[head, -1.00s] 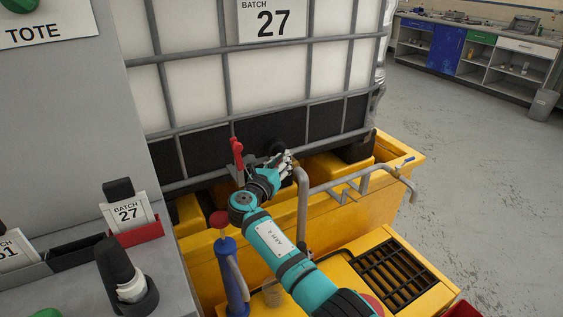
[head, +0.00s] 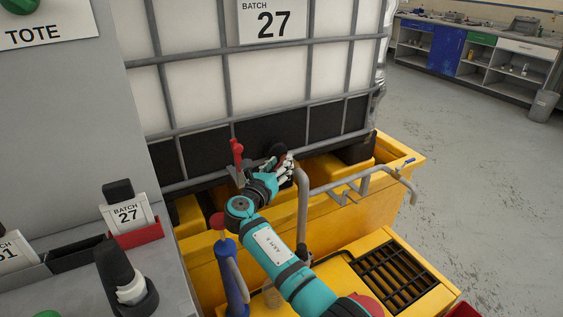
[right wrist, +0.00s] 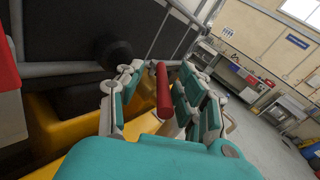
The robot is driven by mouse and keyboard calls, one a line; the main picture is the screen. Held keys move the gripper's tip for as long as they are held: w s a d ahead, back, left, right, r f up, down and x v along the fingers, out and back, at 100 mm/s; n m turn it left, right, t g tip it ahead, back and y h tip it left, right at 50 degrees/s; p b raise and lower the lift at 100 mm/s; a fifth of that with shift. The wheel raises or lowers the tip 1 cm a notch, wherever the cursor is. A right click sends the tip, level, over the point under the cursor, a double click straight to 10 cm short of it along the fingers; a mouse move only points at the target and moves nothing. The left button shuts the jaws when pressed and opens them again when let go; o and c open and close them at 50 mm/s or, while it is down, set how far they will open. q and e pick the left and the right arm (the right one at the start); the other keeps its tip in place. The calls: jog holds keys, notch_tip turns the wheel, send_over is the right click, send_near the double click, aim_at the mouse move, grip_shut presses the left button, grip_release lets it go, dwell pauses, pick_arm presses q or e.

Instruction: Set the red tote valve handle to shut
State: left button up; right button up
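The red valve handle (right wrist: 163,90) shows in the right wrist view as a red bar between the fingers of my right gripper (right wrist: 165,100). The fingers are spread on both sides of it, with a visible gap at the left finger. In the head view, my right gripper (head: 284,168) is at the tote's lower front, beside a dark round fitting (head: 276,150), and its fingers hide much of the handle. The tote (head: 270,80) is a white caged tank labelled batch 27. My left gripper is not in view.
A red piece on a grey bracket (head: 237,150) stands just left of my right gripper. A grey pipe (head: 302,205) rises close to its right. The yellow bund (head: 350,225) lies below, and a blue hand pump (head: 231,265) stands nearer. Open floor is at right.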

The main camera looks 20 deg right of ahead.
jog(key=v, duration=1)
jog(key=shift+s+r, duration=0.15)
jog(key=shift+s, duration=0.15)
jog(key=shift+a, duration=0.1)
